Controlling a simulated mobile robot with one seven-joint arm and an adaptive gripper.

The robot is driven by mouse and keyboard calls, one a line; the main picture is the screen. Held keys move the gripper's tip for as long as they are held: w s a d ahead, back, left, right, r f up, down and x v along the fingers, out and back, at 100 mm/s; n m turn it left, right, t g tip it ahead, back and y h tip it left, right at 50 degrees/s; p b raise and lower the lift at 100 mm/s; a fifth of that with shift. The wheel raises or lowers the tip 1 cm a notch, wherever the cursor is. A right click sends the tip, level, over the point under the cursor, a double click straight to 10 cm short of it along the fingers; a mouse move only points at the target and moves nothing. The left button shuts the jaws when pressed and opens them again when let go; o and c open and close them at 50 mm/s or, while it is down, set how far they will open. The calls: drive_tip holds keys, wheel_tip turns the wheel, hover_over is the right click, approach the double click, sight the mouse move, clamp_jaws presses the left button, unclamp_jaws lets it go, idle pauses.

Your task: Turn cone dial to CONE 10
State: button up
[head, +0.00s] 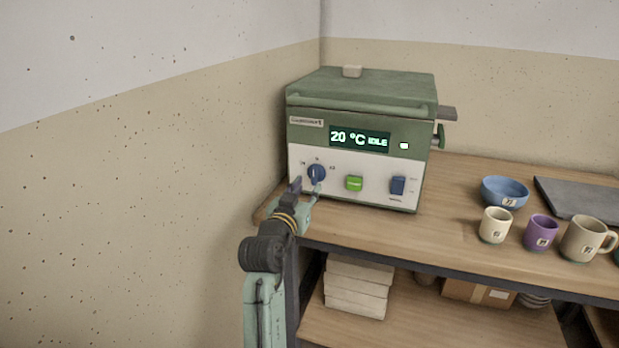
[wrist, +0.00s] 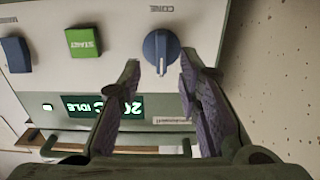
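The cone dial is a round blue knob (head: 316,171) on the left of the kiln's white front panel. It also shows in the wrist view (wrist: 158,46), where the panel appears upside down. Its white pointer mark points down in the wrist view, which is toward the panel's display side. Small labels surround it in the head view, too small to read surely. My gripper (wrist: 160,62) is open, its two fingertips on either side of the dial's lower part in the wrist view. I cannot tell whether they touch it. In the head view my gripper (head: 306,188) is just below and in front of the dial.
The green kiln (head: 361,102) shows "20 °C IDLE". A green START button (head: 354,183) and a blue switch (head: 398,186) sit right of the dial. A blue bowl (head: 505,191) and several cups stand on the wooden bench (head: 450,220). The wall is close on the left.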

sight(313, 178)
drive_tip(key=p+x, duration=0.1)
drive_tip(key=x, duration=0.4)
drive_tip(key=shift+c, duration=0.6)
clamp_jaws()
